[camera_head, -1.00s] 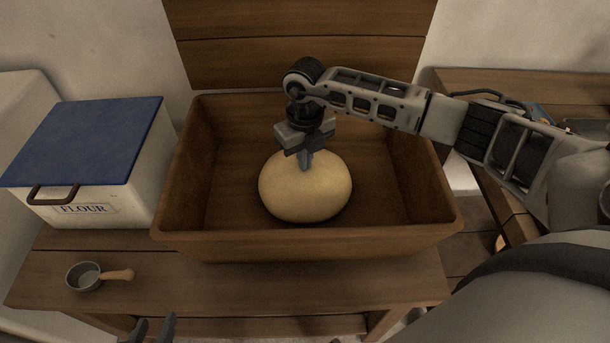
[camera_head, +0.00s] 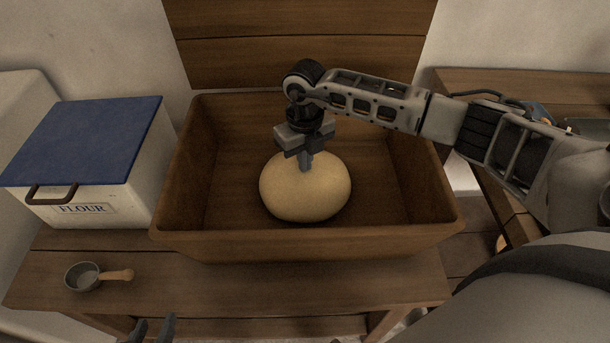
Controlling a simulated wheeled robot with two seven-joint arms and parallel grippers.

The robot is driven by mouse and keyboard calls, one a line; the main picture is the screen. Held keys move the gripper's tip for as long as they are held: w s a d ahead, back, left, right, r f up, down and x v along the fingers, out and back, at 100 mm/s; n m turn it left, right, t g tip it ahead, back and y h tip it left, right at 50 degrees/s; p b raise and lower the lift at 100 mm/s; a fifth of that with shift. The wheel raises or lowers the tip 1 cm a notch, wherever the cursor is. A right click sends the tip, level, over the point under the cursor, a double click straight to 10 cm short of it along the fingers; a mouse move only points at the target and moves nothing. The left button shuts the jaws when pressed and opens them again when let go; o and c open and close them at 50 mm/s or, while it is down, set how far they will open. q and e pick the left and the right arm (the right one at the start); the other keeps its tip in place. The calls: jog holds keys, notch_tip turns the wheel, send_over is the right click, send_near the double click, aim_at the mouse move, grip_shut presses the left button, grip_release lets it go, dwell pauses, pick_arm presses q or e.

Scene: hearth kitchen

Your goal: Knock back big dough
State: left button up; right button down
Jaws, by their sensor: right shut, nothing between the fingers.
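A big round pale dough (camera_head: 305,193) sits in the wooden trough (camera_head: 305,243), slightly toward the front from its middle. My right gripper (camera_head: 306,168) points straight down over the dough. Its fingers are shut with nothing between them, and the tips touch or press into the top of the dough; the exact contact is hard to see. My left gripper (camera_head: 152,330) shows only as fingertips at the bottom edge, with a gap between them, in front of the bench and away from the trough.
A flour bin (camera_head: 85,165) with a blue lid stands left of the trough. A small metal scoop (camera_head: 85,277) with a wooden handle lies on the bench (camera_head: 300,287) at front left. The trough's walls surround the dough. Another wooden table (camera_head: 470,80) stands at the right.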

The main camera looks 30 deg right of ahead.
jog(key=shift+f+b, duration=0.4)
jog(key=shift+f, duration=0.25)
dwell(1.5)
dwell(0.4)
jog(key=shift+r+p, duration=2)
jog(key=shift+r, duration=0.65)
notch_tip(320, 180, up, 8)
jog(key=p, duration=0.6)
send_over(305, 177)
